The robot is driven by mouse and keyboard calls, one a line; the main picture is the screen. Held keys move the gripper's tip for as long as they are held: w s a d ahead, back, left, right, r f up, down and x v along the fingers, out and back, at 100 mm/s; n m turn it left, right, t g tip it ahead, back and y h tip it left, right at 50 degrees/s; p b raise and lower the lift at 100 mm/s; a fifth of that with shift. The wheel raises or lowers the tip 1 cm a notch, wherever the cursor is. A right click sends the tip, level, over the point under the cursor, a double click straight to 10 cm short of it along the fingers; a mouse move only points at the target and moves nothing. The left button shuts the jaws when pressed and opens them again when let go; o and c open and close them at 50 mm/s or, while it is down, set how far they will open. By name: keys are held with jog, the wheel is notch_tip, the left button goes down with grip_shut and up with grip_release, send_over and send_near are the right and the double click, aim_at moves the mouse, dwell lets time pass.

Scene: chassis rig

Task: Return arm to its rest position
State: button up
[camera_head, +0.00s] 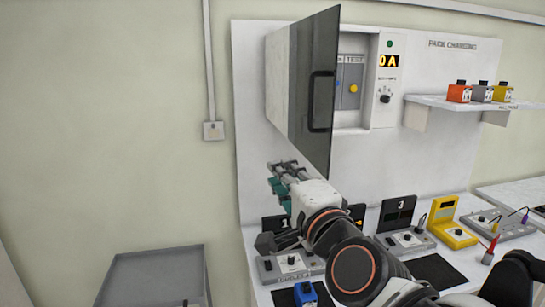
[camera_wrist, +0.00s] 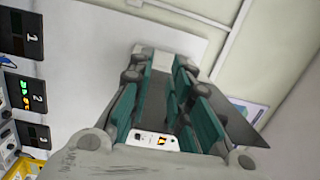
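My gripper (camera_head: 281,178) is at the lower left of the open cabinet door (camera_head: 318,90), close to the door's lower edge in the picture. Its teal-padded fingers stand apart, and I see nothing held between them. In the wrist view the gripper (camera_wrist: 164,88) also shows a gap between its pads. A dark grey panel, likely the door, passes behind the fingers there; I cannot tell whether they touch it. My arm reaches up from the bottom right of the head view, bent over the bench, and hides part of it.
A shelf (camera_head: 440,102) at right holds orange, grey and yellow blocks. The bench carries numbered stations, a yellow stand (camera_head: 448,222), a blue block (camera_head: 305,294) and a red-tipped tool (camera_head: 490,252). A grey cart (camera_head: 155,275) stands lower left.

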jog(key=s+d+f+n+g+h+b, duration=0.1)
jog(key=s+d+f+n+g+b, duration=0.15)
jog(key=f, duration=0.55)
jog(key=s+d+f+n+g+b, duration=0.1)
jog(key=d+f+n+g+b, duration=0.2)
jog(key=f, duration=0.4)
jog(key=s+d+f+n+g+h+b, duration=0.1)
jog(key=s+d+f+n, duration=0.2)
jog(key=f, duration=0.5)
jog(key=s+d+f+n+g+h+b, duration=0.2)
jog(key=s+d+f, duration=0.1)
jog(key=f, duration=0.3)
jog(key=s+d+f+n+g+h+b, duration=0.2)
jog(key=s+d+f+n, duration=0.1)
jog(key=d+f, duration=0.3)
jog(key=shift+s+d+f, duration=0.2)
jog(key=shift+s+f, duration=0.1)
jog(key=shift+s, duration=0.35)
jog(key=shift+c, duration=0.5)
